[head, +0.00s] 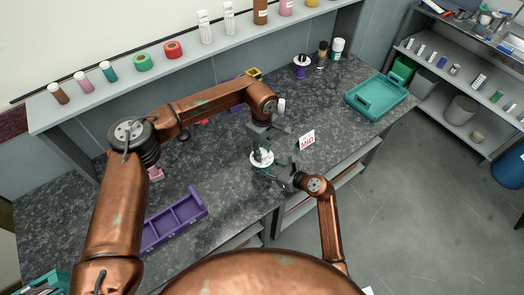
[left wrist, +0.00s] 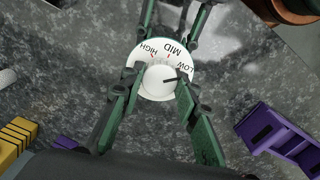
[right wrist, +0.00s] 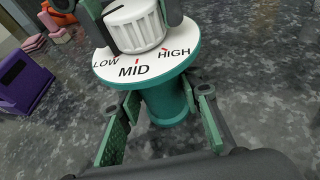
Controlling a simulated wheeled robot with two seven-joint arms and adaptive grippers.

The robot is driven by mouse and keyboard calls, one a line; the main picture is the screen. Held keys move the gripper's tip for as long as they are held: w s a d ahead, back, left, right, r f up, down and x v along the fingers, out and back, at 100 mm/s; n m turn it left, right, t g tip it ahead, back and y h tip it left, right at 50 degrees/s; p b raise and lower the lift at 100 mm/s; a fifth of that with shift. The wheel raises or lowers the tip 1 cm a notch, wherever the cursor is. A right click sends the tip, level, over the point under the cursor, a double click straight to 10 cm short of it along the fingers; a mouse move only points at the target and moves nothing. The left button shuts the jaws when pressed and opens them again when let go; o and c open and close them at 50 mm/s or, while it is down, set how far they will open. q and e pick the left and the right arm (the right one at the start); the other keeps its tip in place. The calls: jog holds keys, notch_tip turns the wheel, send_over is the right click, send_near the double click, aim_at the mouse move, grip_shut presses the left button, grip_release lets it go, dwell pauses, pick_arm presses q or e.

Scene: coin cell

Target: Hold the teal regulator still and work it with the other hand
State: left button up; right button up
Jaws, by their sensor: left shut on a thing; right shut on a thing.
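The teal regulator (right wrist: 168,105) stands upright on the speckled counter with a white dial marked LOW, MID and HIGH. Its dial also shows in the head view (head: 262,159). A white ribbed knob (left wrist: 164,80) sits on top, its dark pointer line towards the LOW side. My left gripper (head: 262,145) comes down from above, shut on the knob. My right gripper (head: 283,174) reaches in from the front right, low, with its fingers either side of the teal body, shut on it. The fingers hide parts of the knob's sides. A card (head: 307,139) reading MID stands to the right.
A purple divided tray (head: 176,222) lies to the left on the counter. A teal tray (head: 378,98) lies at the far right. Small bottles (head: 322,54) and a purple spool-like item (head: 301,66) stand at the back. The counter's front edge runs close by the regulator.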

aim_at(262, 152)
dwell(0.3)
pick_arm(q)
jog(key=o, duration=1.2)
jog(key=shift+c, duration=0.2)
notch_tip(262, 152, up, 12)
pick_arm(e)
jog(key=o, duration=1.4)
jog(key=shift+o, duration=0.2)
jog(key=shift+d, duration=0.1)
